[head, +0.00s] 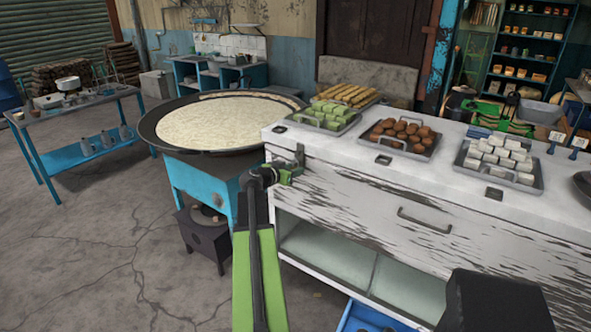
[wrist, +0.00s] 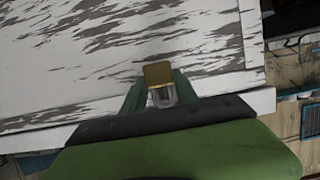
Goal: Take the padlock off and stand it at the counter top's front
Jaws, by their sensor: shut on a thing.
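The padlock (wrist: 158,74) has a brass body and a pale metal shackle, and it shows in the wrist view. My gripper (wrist: 160,88) has its green fingers shut on it, one on each side. In the head view my gripper (head: 287,176) is at the upper left of the white counter's front, just below a metal fitting (head: 299,155) near the corner. I cannot make out the padlock there, nor tell whether its shackle is still through the fitting.
Trays of green blocks (head: 330,116), brown balls (head: 402,135) and white cubes (head: 499,160) stand on the counter top. A wide pan of milk (head: 225,122) is close on the left. A drawer handle (head: 427,220) sticks out from the counter front.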

